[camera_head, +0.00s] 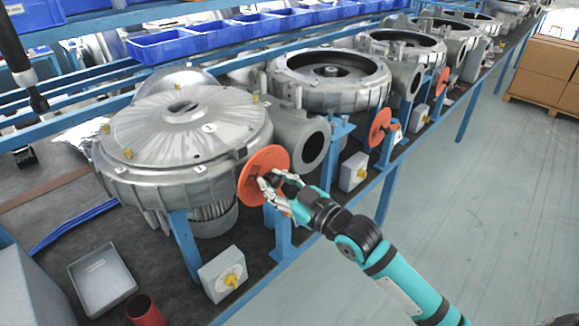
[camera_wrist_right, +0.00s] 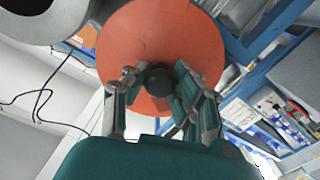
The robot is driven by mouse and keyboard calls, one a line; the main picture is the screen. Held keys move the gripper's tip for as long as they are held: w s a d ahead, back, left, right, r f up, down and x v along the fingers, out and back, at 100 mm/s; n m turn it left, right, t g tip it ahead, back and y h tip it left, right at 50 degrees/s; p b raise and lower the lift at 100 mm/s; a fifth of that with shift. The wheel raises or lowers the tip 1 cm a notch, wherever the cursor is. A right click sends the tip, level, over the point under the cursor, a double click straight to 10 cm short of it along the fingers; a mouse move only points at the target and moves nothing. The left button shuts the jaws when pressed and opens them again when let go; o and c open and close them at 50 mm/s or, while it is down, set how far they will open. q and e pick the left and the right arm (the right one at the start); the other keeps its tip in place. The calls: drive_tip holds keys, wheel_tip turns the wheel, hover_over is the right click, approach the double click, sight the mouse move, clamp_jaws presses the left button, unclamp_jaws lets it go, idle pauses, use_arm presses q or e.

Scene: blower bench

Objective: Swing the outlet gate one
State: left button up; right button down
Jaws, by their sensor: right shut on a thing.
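The outlet gate is an orange-red disc (camera_head: 258,172) beside the grey outlet pipe (camera_head: 314,150) of the nearest blower (camera_head: 190,130). The pipe mouth is uncovered and dark inside. My right gripper (camera_head: 272,182) is at the disc's face, its fingers closed around a black knob. In the right wrist view the disc (camera_wrist_right: 165,40) fills the upper middle. The black knob (camera_wrist_right: 159,80) sits between the fingers of the right gripper (camera_wrist_right: 160,84). The pipe (camera_wrist_right: 45,18) shows at the upper left there. My left gripper is not in view.
More blowers (camera_head: 332,80) stand along the bench, with another orange disc (camera_head: 380,127) further back. A grey box with a yellow knob (camera_head: 223,274), a grey tray (camera_head: 102,280) and a red cup (camera_head: 145,311) are near the front. The floor at right is clear; cardboard boxes (camera_head: 545,70) stand beyond.

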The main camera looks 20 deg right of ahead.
sight(249, 202)
drive_tip(key=a+f+n, duration=0.1)
drive_tip(key=s+a+f+n, duration=0.1)
drive_tip(key=a, duration=0.1)
drive_tip(key=s+a+f+n+b, duration=0.1)
drive_tip(key=a, duration=0.1)
drive_tip(key=shift+f+n, duration=0.3)
drive_tip(key=shift+f, duration=0.05)
drive_tip(key=s+a+f+n+b, duration=0.2)
drive_tip(key=a+f+n+b, duration=0.1)
drive_tip(key=f, duration=0.4)
drive_tip(key=shift+a+n, duration=0.65)
drive_tip(key=shift+n, duration=0.55)
drive_tip(key=shift+f, duration=0.1)
drive_tip(key=c, duration=1)
unclamp_jaws()
